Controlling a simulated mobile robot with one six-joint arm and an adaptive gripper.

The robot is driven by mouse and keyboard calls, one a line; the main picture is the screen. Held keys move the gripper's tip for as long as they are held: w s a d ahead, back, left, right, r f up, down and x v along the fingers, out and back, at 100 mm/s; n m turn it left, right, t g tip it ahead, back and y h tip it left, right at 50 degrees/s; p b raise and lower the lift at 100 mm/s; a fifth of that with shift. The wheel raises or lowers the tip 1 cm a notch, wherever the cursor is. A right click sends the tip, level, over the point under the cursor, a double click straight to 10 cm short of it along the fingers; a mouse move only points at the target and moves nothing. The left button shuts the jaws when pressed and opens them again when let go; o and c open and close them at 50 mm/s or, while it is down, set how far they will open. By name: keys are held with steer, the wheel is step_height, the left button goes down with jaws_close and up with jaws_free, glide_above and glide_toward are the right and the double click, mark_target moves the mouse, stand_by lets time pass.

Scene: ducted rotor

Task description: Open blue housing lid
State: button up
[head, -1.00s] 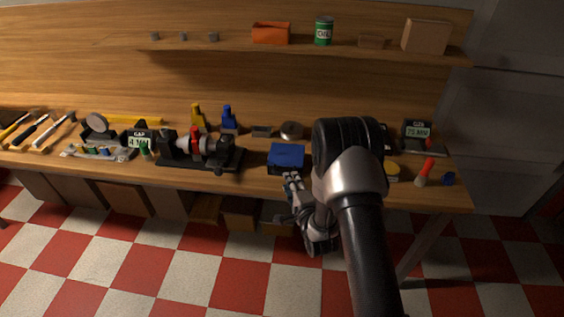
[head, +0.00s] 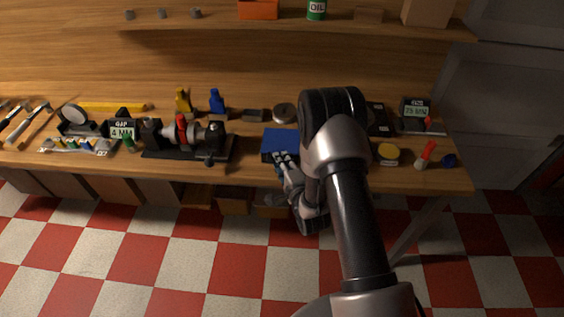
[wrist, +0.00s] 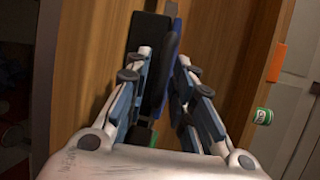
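The blue housing lid (head: 279,139) is a flat blue plate near the bench's front edge in the head view. In the wrist view the lid (wrist: 172,42) shows nearly edge-on as a thin blue strip, beside the black housing body (wrist: 148,30). My gripper (wrist: 164,60) is open, with one finger on each side of the lid's near edge. I cannot tell whether the fingers touch it, or whether the lid is raised. In the head view my gripper (head: 283,160) is at the housing's front, and its fingertips hide part of it.
A black fixture with a red ring (head: 182,130) stands left of the housing. A round metal tin (head: 284,112) sits behind it. A yellow-topped tin (head: 388,152) and an orange-red tool (head: 425,154) lie to the right. The shelf (head: 330,32) runs above. Checkered floor is clear in front.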

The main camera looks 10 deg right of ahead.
jaws_close()
stand_by(0.3)
